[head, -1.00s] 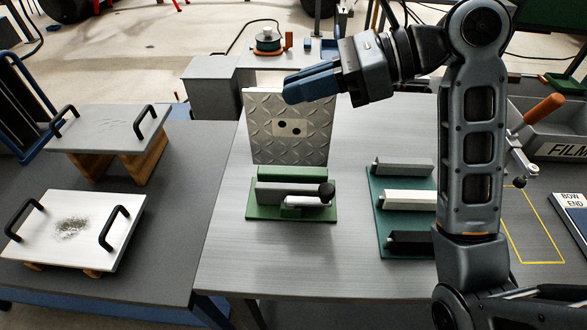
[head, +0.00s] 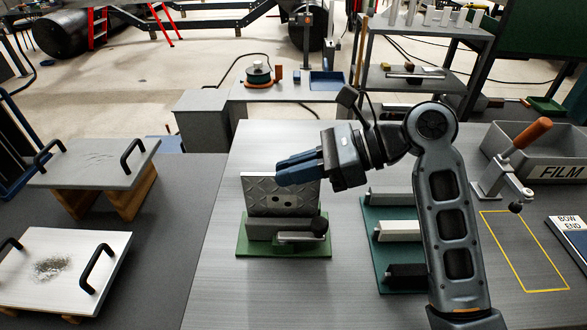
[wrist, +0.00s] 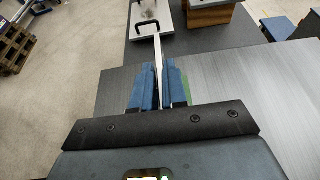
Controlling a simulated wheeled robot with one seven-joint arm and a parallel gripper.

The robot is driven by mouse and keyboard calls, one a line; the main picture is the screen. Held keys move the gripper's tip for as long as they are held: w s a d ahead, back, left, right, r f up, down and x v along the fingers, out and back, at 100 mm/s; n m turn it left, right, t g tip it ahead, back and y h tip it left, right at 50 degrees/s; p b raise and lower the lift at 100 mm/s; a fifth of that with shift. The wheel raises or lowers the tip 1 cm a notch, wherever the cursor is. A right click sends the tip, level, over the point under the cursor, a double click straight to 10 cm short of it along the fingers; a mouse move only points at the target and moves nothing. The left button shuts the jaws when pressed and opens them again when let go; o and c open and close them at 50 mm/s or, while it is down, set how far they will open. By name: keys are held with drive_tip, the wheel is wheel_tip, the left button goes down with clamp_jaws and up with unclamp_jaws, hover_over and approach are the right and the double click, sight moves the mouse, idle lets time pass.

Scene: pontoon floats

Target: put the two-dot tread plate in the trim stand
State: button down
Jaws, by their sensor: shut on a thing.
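The two-dot tread plate (head: 258,196) is a grey diamond-pattern plate with two black dots on a pale label. It stands upright at the green stand (head: 256,247), which I take as the trim stand. Its lower part is hidden behind the stand's grey front bar (head: 264,228), so I cannot tell whether it rests on the bottom. In the wrist view the plate (wrist: 158,52) shows edge-on between the fingers (wrist: 158,92).
A black-knobbed lever (head: 320,227) lies at the stand's front right. A teal rack (head: 377,262) with three bars stands to the right. Plates with black handles (head: 75,258) sit on the left table.

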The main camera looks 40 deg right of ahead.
drive_tip(key=c, duration=1.2)
unclamp_jaws()
drive_tip(key=shift+f, duration=0.1)
drive_tip(key=shift+o, duration=0.2)
drive_tip(key=shift+r, duration=0.2)
drive_tip(key=v, duration=1.2)
